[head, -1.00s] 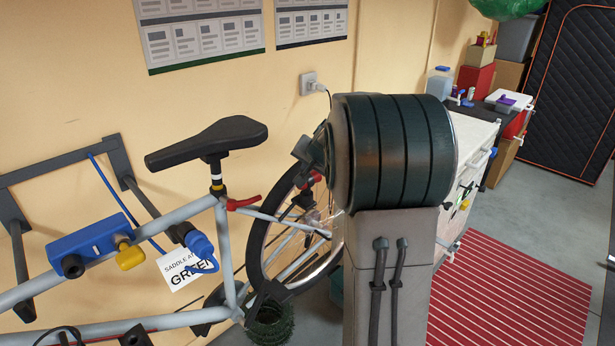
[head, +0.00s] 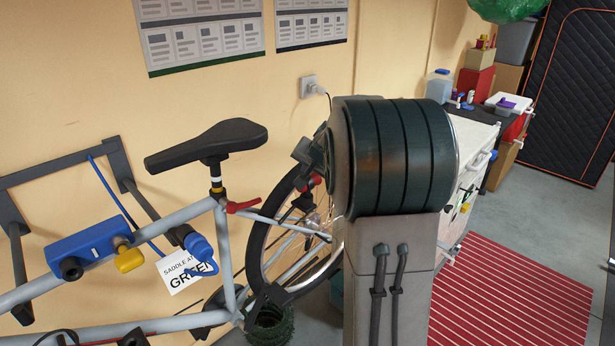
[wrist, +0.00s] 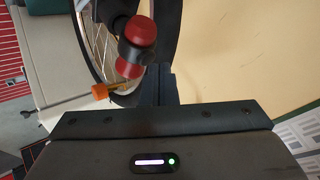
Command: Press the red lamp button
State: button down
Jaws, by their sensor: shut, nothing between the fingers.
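In the wrist view a rear lamp (wrist: 134,50) has a black body, a round red cap on top and a red part at its lower end. Which red part is the button I cannot tell for sure. It is beside the bicycle wheel. My gripper (wrist: 161,72) is shut and empty, its dark fingers just right of the lamp's lower red part. Whether they touch it I cannot tell. In the head view a small red part, probably the lamp (head: 315,180), shows by the rear wheel, partly hidden by my arm, which also covers most of my gripper.
The bicycle (head: 228,250) hangs at the wall with a black saddle (head: 207,146) and a red lever (head: 243,206). A blue clamp (head: 90,246) holds its frame. An orange-tipped rod (wrist: 100,92) is near the wheel. A red striped mat (head: 510,300) lies on the floor at right.

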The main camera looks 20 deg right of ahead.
jog(key=shift+r, duration=0.2)
notch_tip(320, 180, up, 6)
jog(key=p, duration=0.4)
